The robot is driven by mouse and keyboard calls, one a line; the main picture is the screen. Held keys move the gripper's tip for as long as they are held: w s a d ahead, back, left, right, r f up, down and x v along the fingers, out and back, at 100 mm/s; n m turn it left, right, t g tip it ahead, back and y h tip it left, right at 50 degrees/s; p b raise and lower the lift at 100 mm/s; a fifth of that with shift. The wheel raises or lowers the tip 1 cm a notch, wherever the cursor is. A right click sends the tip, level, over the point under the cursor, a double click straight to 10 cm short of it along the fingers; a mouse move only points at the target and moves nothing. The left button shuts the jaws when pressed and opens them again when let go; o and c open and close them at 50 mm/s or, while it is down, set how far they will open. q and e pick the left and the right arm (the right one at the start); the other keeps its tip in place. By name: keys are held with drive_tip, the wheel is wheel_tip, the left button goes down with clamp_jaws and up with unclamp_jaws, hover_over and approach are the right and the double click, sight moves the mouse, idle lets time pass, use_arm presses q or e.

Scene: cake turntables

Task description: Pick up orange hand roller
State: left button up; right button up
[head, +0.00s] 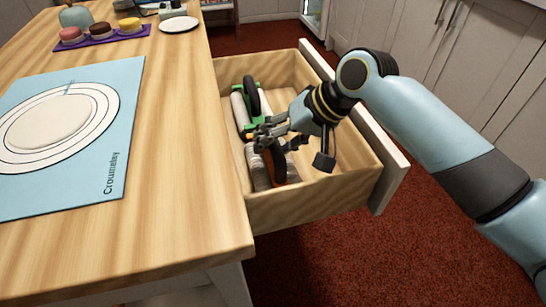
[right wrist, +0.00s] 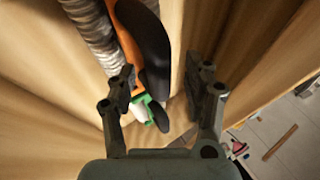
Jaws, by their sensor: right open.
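The orange hand roller (head: 279,162) lies in the open wooden drawer, near its front. It has an orange and black handle and a grey ribbed roller (head: 257,172). My right gripper (head: 263,136) is over the drawer, above the rollers, and covers part of the orange one. In the right wrist view, the open right gripper (right wrist: 162,92) has an empty gap between its fingers, and the orange handle (right wrist: 128,42) shows beyond them, left of centre. I cannot tell whether the fingers touch anything. My left gripper is not in view.
A green hand roller (head: 255,97) with a pale cylinder lies behind the orange one. The drawer's walls (head: 320,205) stand close around, with bare floor on the right. The table (head: 180,180) bears a blue mat (head: 118,150), macarons on a purple tray (head: 95,41) and a white plate (head: 179,24).

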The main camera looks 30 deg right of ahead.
drive_tip(key=shift+w+a+f, duration=0.25)
drive_tip(key=shift+w+f, duration=0.1)
drive_tip(key=shift+f, duration=0.25)
clamp_jaws()
